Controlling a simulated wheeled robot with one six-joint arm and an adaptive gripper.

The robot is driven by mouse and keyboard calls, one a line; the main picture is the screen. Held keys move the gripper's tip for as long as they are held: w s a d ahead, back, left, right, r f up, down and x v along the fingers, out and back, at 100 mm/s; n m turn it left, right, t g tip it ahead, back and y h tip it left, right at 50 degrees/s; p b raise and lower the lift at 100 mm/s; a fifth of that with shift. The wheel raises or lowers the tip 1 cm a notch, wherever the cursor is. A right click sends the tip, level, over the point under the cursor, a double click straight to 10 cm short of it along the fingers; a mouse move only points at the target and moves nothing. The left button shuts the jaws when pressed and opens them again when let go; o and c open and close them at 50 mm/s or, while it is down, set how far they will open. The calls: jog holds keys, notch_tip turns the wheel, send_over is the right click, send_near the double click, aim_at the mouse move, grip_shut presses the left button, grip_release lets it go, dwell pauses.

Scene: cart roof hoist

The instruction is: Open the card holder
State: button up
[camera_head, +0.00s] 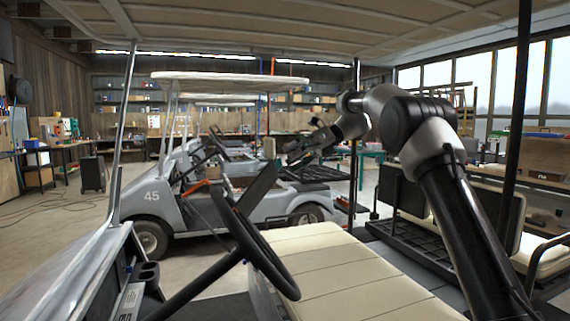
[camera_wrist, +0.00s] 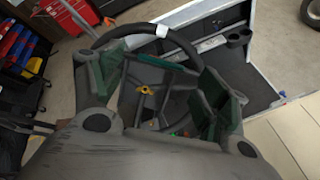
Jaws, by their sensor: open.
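The black steering wheel (camera_head: 270,255) of the near cart stands at the left of the cream seat. A dark flat panel (camera_head: 258,188), seemingly the card holder's lid, stands tilted up at the wheel's hub. In the wrist view, the steering wheel (camera_wrist: 150,32) arches behind my gripper (camera_wrist: 160,95). A dark hub area with a small yellow piece (camera_wrist: 147,91) and small red and green bits shows between the fingers. My gripper (camera_head: 297,152) is open in the head view, above and right of the panel. I cannot tell whether it touches anything.
The near cart's cream seat (camera_head: 335,270) lies below my arm. Its dashboard has cup holders (camera_head: 148,273) at the left. A roof post (camera_head: 125,140) rises at the left. Another grey cart marked 45 (camera_head: 160,208) stands beyond. Workbenches and shelves line the back.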

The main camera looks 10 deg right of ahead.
jog(key=s+v, duration=0.1)
jog(key=v, duration=0.7)
jog(key=shift+w+d+r, duration=0.25)
jog(key=shift+w+d, duration=0.1)
jog(key=shift+w, duration=0.15)
